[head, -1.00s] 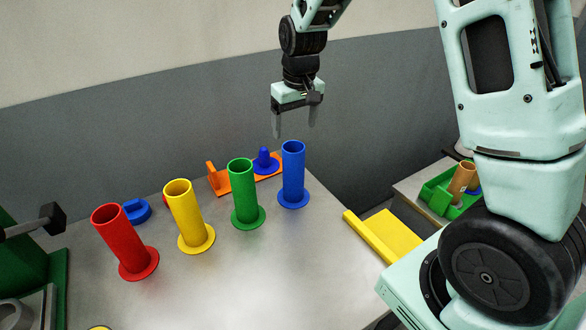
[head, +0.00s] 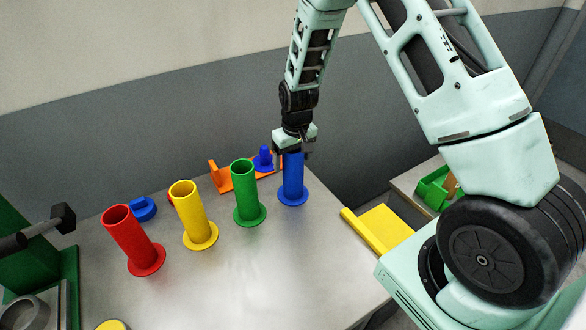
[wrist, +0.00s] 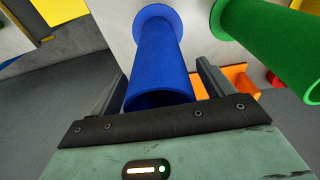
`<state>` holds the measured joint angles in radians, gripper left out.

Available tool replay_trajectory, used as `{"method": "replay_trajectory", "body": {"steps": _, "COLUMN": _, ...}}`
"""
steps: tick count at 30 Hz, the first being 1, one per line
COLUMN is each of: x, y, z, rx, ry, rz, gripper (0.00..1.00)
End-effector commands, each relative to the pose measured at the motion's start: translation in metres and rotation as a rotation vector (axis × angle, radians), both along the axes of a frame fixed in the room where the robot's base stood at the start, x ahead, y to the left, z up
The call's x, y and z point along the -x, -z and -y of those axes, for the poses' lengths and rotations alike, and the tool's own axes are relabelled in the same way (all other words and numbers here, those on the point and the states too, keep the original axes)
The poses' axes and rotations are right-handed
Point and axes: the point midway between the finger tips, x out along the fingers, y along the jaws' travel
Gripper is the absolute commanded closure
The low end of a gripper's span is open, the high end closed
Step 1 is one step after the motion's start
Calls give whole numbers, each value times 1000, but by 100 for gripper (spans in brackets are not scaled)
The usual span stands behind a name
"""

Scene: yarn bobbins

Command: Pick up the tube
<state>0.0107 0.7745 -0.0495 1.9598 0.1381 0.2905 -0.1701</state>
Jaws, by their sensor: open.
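Several flanged tubes stand upright on the grey table: a red one (head: 131,239), a yellow one (head: 191,213), a green one (head: 246,191) and a blue one (head: 293,180). My gripper (head: 293,155) is at the top of the blue tube in the head view, pointing down. In the wrist view, the blue tube (wrist: 160,62) lies between the two open fingers of my gripper (wrist: 165,88), its rim near the palm. The fingers appear apart from its wall. The green tube (wrist: 270,45) is to the right there.
An orange piece (head: 232,174) and a blue peg part (head: 263,160) lie behind the green tube. A blue piece (head: 143,209) lies behind the red tube. A yellow tray (head: 380,230) is at the table's right edge. The front middle is clear.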

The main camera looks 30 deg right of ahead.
Motion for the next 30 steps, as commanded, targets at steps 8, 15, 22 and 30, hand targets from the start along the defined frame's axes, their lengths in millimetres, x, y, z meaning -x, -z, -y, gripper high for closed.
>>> {"method": "replay_trajectory", "body": {"steps": 8, "x": 0, "y": 2, "z": 0, "rx": 0, "ry": 0, "rz": 1, "gripper": 22}}
{"method": "replay_trajectory", "body": {"steps": 15, "x": 0, "y": 2, "z": 0, "rx": 0, "ry": 0, "rz": 1, "gripper": 79}}
{"method": "replay_trajectory", "body": {"steps": 22, "x": -1, "y": 1, "z": 0, "rx": 0, "ry": 0, "rz": 2, "gripper": 79}}
{"method": "replay_trajectory", "body": {"steps": 30, "x": -2, "y": -32, "z": 0, "rx": 0, "ry": -1, "rz": 7, "gripper": 79}}
